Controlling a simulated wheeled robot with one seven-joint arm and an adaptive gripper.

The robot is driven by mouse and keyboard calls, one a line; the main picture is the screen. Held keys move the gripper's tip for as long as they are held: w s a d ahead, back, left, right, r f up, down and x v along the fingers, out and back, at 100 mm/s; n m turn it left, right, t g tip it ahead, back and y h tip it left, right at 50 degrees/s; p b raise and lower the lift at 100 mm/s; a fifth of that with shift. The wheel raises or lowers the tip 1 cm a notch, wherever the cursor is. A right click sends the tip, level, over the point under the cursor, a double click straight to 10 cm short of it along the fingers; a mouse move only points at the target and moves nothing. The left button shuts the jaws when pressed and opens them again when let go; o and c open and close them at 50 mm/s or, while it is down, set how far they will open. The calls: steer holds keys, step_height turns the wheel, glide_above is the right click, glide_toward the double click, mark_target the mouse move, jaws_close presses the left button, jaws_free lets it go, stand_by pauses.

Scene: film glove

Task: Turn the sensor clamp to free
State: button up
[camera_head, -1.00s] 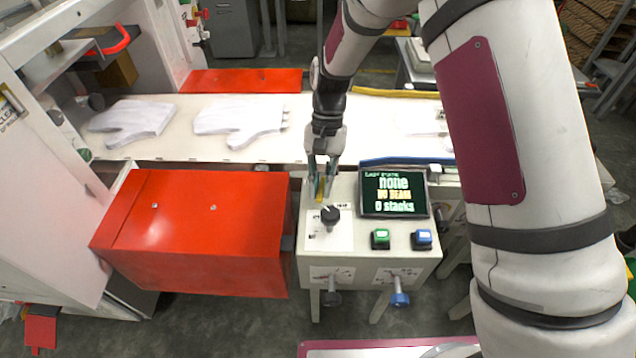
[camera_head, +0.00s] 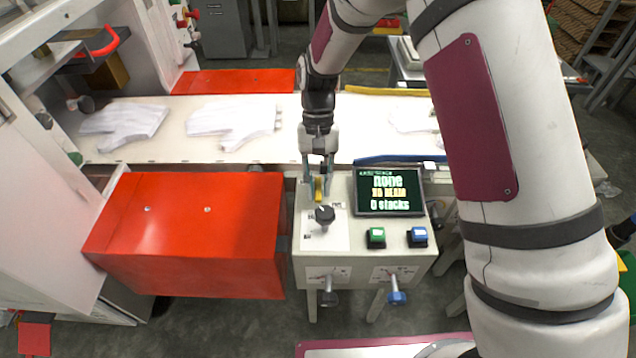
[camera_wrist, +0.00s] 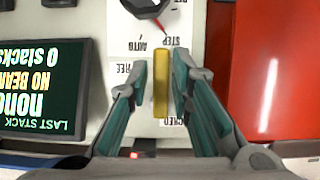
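A yellow lever (camera_head: 319,188), which I take to be the sensor clamp, stands at the back left of the grey control box (camera_head: 365,262). In the wrist view the lever (camera_wrist: 161,82) lies along the fingers' direction, between a "FREE" label (camera_wrist: 125,68) and a partly hidden label ending in "CKED" (camera_wrist: 177,123). My gripper (camera_wrist: 163,84) has one finger on each side of the lever. Small gaps seem to show, so it looks open around the lever; contact is not clear. My gripper (camera_head: 318,190) comes down from behind the box in the head view.
A black knob (camera_head: 324,214) sits just in front of the lever. A screen (camera_head: 388,191) reads "none", "no beam", "0 stacks". Green (camera_head: 376,236) and blue (camera_head: 418,236) buttons are on the box. A red box (camera_head: 190,230) stands left; white gloves (camera_head: 232,122) lie on the belt behind.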

steer(key=shift+o, duration=0.3)
steer(key=v, duration=1.2)
